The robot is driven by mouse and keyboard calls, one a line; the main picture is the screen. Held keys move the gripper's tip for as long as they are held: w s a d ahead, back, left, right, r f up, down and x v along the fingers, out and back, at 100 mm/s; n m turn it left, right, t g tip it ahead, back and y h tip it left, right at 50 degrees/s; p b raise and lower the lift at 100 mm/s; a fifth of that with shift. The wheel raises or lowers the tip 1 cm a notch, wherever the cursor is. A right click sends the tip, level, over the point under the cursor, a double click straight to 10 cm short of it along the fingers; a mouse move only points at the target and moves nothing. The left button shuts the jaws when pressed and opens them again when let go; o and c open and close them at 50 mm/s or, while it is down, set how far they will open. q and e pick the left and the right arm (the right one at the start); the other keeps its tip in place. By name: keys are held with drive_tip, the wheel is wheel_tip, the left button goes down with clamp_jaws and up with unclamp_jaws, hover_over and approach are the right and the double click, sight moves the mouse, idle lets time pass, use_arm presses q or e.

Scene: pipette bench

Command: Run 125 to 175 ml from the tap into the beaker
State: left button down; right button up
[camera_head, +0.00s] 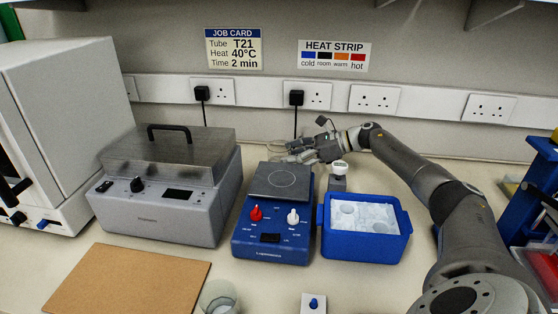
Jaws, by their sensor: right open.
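A round, pale, open-topped vessel (218,298) stands at the bottom edge, just right of the brown board, and is partly cut off. It looks like a beaker, but I cannot make out its marks or any water level. No tap can be made out in this view. My right gripper (281,151) is open behind the blue hotplate, near the wall, with its fingers toward the left. It is far behind the vessel, and I see nothing held in it. My left gripper is not in view.
A blue hotplate (270,247) stands mid-bench, beside a blue ice tub (366,247). A grey lidded bath (156,218) stands left, behind a brown board (126,281). A small white-topped device (339,169) is close to my right gripper. A blue-button box (314,303) lies at the front.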

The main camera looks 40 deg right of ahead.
drive_tip(key=x, duration=0.2)
drive_tip(key=p+x, duration=0.1)
drive_tip(key=x, duration=0.1)
drive_tip(key=shift+w+a+f, duration=0.15)
drive_tip(key=shift+a+f, duration=0.1)
drive_tip(key=shift+f, duration=0.15)
drive_tip(key=c, duration=0.8)
wheel_tip(320, 180, up, 28)
